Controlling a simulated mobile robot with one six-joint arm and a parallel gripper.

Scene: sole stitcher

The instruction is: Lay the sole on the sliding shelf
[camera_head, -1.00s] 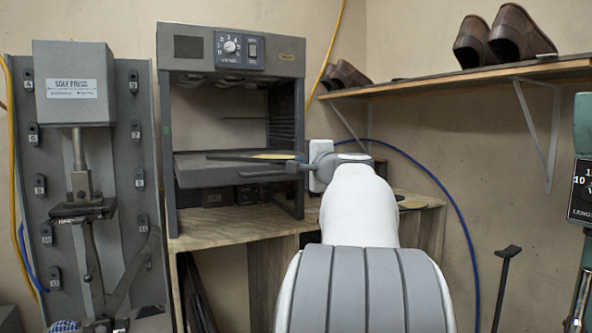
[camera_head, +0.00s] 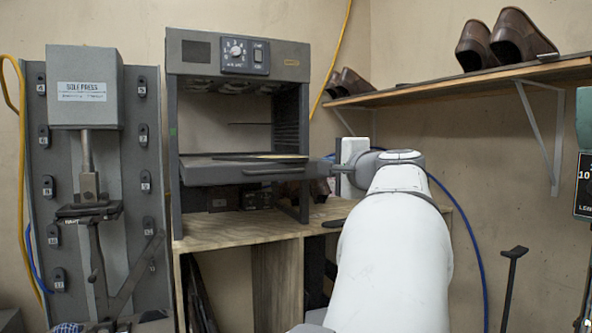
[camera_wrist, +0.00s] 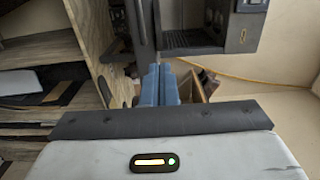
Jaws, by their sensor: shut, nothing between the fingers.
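The sole (camera_head: 262,157), a thin flat piece with a yellowish top, lies on the sliding shelf (camera_head: 215,176) of the grey heater cabinet (camera_head: 184,130). The shelf is pulled out towards me, with a bar handle on its front. My gripper (camera_head: 330,161) is just right of the shelf's right end, small and partly hidden by my wrist. In the wrist view its blue fingers (camera_wrist: 160,72) are together and empty, beside the grey cabinet parts. I cannot make out the sole in the wrist view.
The cabinet stands on a wooden bench (camera_head: 235,230). A grey sole press (camera_head: 85,105) stands left. A wall shelf (camera_head: 450,93) with brown shoes (camera_head: 505,38) is at upper right. A green machine (camera_head: 584,150) is at the right edge. Blue and yellow cables run along the wall.

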